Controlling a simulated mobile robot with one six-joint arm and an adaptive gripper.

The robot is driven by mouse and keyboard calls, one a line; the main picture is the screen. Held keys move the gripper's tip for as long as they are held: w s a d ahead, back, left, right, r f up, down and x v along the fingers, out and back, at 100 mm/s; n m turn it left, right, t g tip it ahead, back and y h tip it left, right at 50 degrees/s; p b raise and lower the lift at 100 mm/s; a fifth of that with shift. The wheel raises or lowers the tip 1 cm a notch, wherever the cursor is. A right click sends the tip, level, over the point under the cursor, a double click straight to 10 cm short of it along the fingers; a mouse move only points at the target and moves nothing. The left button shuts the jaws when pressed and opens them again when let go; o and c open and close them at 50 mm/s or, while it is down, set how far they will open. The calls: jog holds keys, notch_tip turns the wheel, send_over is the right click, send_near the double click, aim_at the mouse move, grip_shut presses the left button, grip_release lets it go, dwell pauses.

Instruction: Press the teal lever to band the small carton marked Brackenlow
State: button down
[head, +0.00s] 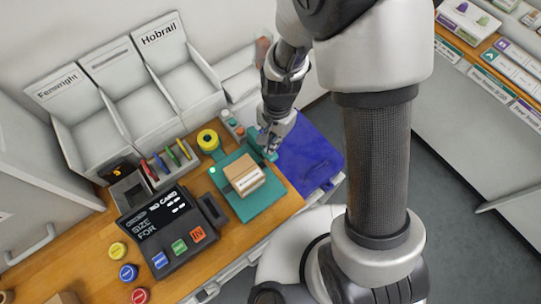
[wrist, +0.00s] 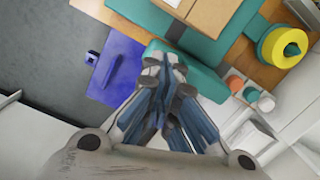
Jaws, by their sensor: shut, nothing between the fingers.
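A teal banding machine (head: 262,205) stands on the wooden counter, and a small brown carton (head: 243,174) sits on it. The carton has a white label whose print is too small to read; part of the carton (wrist: 200,15) shows at the top of the wrist view. My gripper (head: 268,152) is shut and empty at the machine's back right edge, beside the carton. In the wrist view its closed fingertips (wrist: 164,68) overlap a teal block (wrist: 205,80) that looks like the lever. I cannot tell whether they touch it. My fingers hide part of it.
A yellow roll (head: 207,139) stands behind the machine. A dark card terminal (head: 165,232) and coloured buttons (head: 128,271) are at the left. White bins (head: 138,90) line the back. A blue mat (head: 308,155) lies right of the machine, mostly clear.

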jog(key=shift+f+b, duration=0.3)
jog(key=shift+f, duration=0.4)
notch_tip(320, 180, down, 4)
jog(key=b, duration=0.3)
jog(key=shift+f, duration=0.2)
jog(key=shift+w+d+r, duration=0.15)
jog(key=shift+r, duration=0.1)
jog(key=shift+w+d+r+p, duration=0.25)
jog(key=shift+w+d, duration=0.15)
jog(key=shift+w, duration=0.1)
jog(key=shift+w+d+r+p, duration=0.15)
jog(key=shift+w+d+p, duration=0.05)
jog(key=shift+w+d, duration=0.25)
notch_tip(320, 180, up, 12)
jog(key=w, duration=0.1)
jog(key=shift+d, duration=0.35)
